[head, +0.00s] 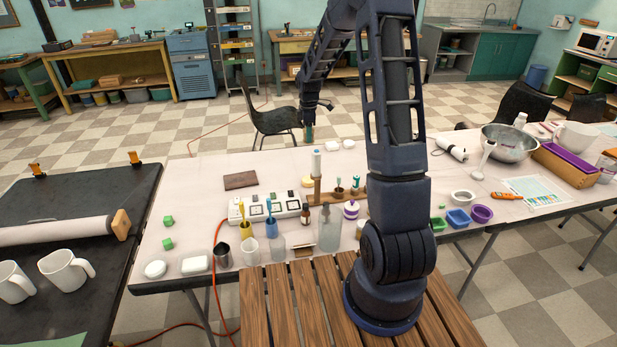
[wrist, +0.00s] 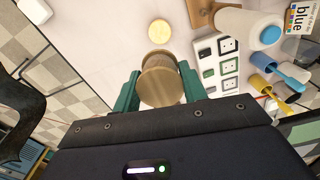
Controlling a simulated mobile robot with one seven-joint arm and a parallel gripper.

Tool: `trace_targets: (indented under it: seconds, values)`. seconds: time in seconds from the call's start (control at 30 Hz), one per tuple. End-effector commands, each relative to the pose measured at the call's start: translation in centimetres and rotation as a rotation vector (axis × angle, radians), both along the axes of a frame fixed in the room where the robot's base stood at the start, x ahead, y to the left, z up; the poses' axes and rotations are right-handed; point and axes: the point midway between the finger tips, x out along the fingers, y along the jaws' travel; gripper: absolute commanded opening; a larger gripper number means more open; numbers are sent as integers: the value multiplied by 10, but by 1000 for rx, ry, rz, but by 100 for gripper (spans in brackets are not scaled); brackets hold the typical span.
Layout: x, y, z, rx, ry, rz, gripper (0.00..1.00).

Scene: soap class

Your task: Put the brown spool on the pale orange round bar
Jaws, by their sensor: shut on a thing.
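In the wrist view the brown spool (wrist: 162,80) sits between the two green fingers of my gripper (wrist: 160,92), which is shut on it. The pale orange round bar (wrist: 160,31) lies flat on the pale table just beyond the spool, apart from it in the picture. It also shows in the head view (head: 307,182), near the wooden stand. In the head view my gripper (head: 309,133) hangs over the far side of the table, above and behind the bar. The spool is too small to make out clearly there.
A wooden stand (head: 345,195) with upright items is right of the bar. A white power strip (head: 271,208) and yellow and blue cups lie nearer. A black chair (head: 270,122) stands behind. The table's left part is fairly clear.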

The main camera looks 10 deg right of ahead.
Motion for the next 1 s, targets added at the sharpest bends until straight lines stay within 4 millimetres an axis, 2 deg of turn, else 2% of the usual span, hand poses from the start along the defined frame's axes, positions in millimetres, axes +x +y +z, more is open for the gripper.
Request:
trace_targets:
  seconds: [0.2,0.6,0.7,1.0]
  values:
    - [-1,1,-47,0,5,1,20]
    - [0,1,-130,0,4,0,20]
    - [0,1,-143,-1,2,0,20]
    - [0,1,-162,-1,2,1,20]
